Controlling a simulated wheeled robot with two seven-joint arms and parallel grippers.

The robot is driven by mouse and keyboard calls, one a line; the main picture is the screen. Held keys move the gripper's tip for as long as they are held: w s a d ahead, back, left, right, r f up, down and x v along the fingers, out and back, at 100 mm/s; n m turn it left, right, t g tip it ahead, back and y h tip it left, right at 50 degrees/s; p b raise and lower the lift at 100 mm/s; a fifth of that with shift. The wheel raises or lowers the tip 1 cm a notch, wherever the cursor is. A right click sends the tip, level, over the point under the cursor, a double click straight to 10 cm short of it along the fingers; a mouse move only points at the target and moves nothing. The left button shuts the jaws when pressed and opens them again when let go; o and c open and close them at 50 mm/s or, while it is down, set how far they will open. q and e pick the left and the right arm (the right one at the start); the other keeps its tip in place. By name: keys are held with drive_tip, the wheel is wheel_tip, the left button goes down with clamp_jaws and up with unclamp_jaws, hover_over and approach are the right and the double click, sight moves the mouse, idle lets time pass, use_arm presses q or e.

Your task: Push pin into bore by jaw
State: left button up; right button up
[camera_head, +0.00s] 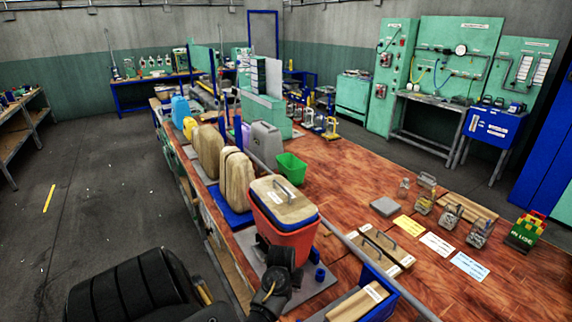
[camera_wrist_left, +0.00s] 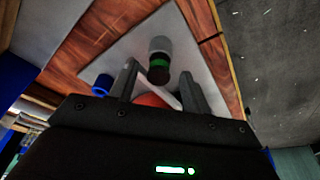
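My left gripper (camera_head: 277,273) is low beside the near side of an orange-red bin (camera_head: 283,240) on a grey plate (camera_head: 312,292). In the left wrist view its two grey fingers (camera_wrist_left: 160,72) are apart. A short cylinder (camera_wrist_left: 159,48), pale with a green band and a dark end, appears between and beyond the fingertips; it looks pin-like, but I cannot tell whether a finger touches it. A blue cylinder (camera_head: 320,273) stands on the plate to the right of the gripper. No bore can be made out. My right gripper is not in view.
A handled wooden block (camera_head: 284,199) sits atop the bin. Wooden cases (camera_head: 236,178) and a green bin (camera_head: 291,168) stand behind it. The brown tabletop (camera_head: 350,170) is largely clear behind.

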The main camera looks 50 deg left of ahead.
use_arm(q)
drive_tip(key=shift+d, duration=0.1)
drive_tip(key=p+v, duration=0.2)
drive_tip(key=v, duration=0.1)
drive_tip(key=shift+w+r, duration=0.1)
drive_tip(key=shift+r, duration=0.05)
drive_tip(key=shift+v, duration=2.1)
drive_tip(key=shift+s, duration=0.2)
